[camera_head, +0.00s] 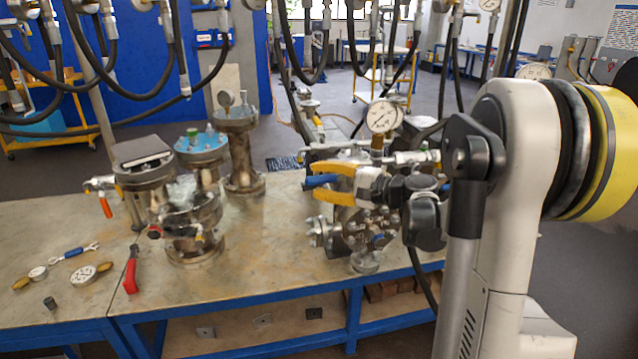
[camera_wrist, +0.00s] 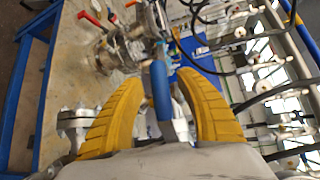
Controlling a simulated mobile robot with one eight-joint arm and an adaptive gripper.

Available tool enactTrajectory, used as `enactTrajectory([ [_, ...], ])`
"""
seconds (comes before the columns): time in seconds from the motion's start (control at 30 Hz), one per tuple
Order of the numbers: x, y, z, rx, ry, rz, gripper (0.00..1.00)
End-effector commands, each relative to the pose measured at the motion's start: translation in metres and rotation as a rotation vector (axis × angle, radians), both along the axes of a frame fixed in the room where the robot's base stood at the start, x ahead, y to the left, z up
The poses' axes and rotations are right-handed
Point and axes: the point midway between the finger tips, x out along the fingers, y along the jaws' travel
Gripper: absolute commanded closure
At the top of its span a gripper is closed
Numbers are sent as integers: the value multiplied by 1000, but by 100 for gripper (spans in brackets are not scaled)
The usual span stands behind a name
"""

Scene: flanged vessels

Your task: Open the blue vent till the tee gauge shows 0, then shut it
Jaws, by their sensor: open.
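The blue vent handle (camera_wrist: 161,92) shows in the wrist view between the two yellow fingers of my gripper (camera_wrist: 160,95). The fingers stand apart, with a visible gap on at least the left side of the handle. In the head view the blue handle (camera_head: 321,181) pokes out to the left of my gripper (camera_head: 325,182), among the fittings on the right vessel. A round white gauge (camera_head: 383,117) stands upright above the fittings, just behind my gripper. Its needle is too small to read. The valve body behind the fingers is largely hidden by my gripper and wrist.
Flanged vessels (camera_head: 192,235) stand on the left part of the bench (camera_head: 260,275). A red-handled tool (camera_head: 131,270), a blue wrench (camera_head: 74,253) and loose gauges (camera_head: 83,275) lie at the left. Black hoses (camera_head: 110,60) hang above. The bench middle is clear.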

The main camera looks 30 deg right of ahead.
Motion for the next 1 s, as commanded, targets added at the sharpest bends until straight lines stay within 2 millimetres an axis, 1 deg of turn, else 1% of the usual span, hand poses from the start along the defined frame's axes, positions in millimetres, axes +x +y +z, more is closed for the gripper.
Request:
enactTrajectory([
  [0.23,1,1,0,0,0,0,58],
  [0.27,1,1,0,0,0,0,62],
  [0.3,1,0,0,0,0,0,74],
  [0.37,1,0,0,0,0,0,93],
  [0.4,1,0,0,0,0,0,100],
  [0.77,1,0,0,-4,1,0,100],
  [1.0,1,0,-4,-70,19,-1,100],
])
